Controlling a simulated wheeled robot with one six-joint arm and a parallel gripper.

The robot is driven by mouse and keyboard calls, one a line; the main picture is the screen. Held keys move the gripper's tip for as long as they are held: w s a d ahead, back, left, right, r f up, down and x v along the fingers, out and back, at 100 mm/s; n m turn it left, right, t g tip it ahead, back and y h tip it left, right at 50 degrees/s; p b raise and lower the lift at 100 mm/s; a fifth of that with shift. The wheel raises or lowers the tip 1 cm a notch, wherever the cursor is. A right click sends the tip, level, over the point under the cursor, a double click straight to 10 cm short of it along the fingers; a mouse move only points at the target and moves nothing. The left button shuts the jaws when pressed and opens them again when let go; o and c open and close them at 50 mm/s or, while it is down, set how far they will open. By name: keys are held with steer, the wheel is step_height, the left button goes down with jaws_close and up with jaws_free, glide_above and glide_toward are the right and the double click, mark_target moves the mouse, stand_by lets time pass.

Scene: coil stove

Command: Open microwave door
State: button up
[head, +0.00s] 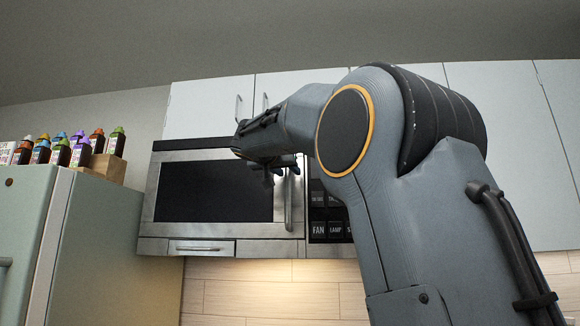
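The microwave (168,170) hangs under the white cabinets. It has a steel frame and a dark door window (215,191), and its door looks closed. A vertical steel door handle (289,205) runs along the door's right side. My gripper (272,176) is in front of the door's upper right part, close to the upper end of the handle in the picture. Its fingers are small, dark and partly hidden by my arm. I cannot tell whether they touch the handle or how far apart they are.
A control panel (329,229) with buttons is right of the handle, partly behind my arm. White cabinets (208,108) are above. A pale green fridge (98,225) stands at left, with several bottles (82,153) on top. Below the microwave is a tiled wall (250,298).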

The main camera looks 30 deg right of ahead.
steer(key=shift+w+d, duration=0.5)
jaws_close()
steer(key=shift+d, duration=0.1)
